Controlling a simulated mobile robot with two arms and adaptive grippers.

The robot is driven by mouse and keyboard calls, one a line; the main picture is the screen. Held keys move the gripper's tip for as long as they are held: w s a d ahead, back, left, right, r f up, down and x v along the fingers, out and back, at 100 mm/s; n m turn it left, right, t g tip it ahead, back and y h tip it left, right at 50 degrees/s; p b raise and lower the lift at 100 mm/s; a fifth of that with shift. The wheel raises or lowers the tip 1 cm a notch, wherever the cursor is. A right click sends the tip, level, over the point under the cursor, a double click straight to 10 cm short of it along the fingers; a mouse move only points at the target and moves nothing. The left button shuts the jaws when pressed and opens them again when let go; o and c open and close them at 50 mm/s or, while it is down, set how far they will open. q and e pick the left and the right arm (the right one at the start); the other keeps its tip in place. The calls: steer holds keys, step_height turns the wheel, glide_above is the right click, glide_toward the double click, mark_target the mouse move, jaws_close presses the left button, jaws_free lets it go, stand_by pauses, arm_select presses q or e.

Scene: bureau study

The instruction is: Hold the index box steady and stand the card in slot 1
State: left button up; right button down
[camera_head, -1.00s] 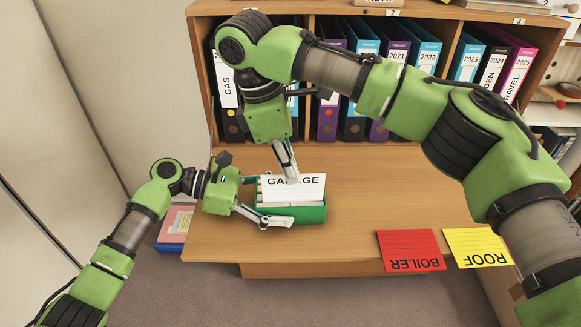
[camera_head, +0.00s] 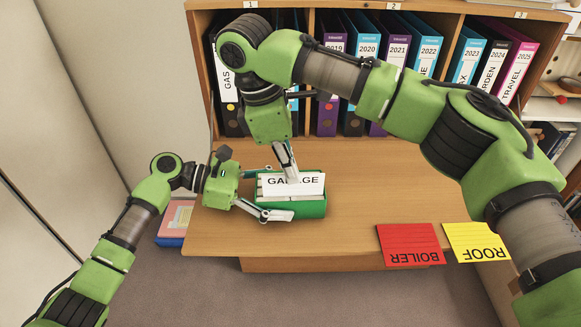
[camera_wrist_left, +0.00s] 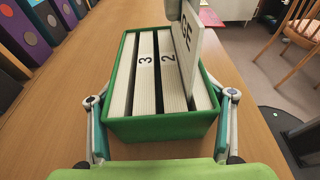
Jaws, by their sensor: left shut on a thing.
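The green index box (camera_head: 305,209) stands on the desk, with white dividers inside. My left gripper (camera_head: 268,193) is shut on the box, one finger along each side; the left wrist view shows both fingers by its walls. In that view, dividers marked 3 (camera_wrist_left: 145,62) and 2 (camera_wrist_left: 170,60) show. The white card marked GARAGE (camera_head: 307,185) is upright, its lower part inside the box, on the right of divider 2 in the wrist view (camera_wrist_left: 187,45). My right gripper (camera_head: 291,178) is shut on the card's upper edge from above. The card's bottom edge is hidden.
A red BOILER card (camera_head: 410,245) and a yellow ROOF card (camera_head: 476,243) lie at the desk's front edge. Binders (camera_head: 365,45) fill the shelf behind. A blue tray (camera_head: 172,240) is at the left. The desk (camera_head: 370,195) right of the box is clear.

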steer(key=shift+f, duration=0.7)
stand_by(0.4)
steer(key=c, duration=2.4)
jaws_free()
steer(key=o, duration=0.6)
steer(key=shift+v, duration=4.05)
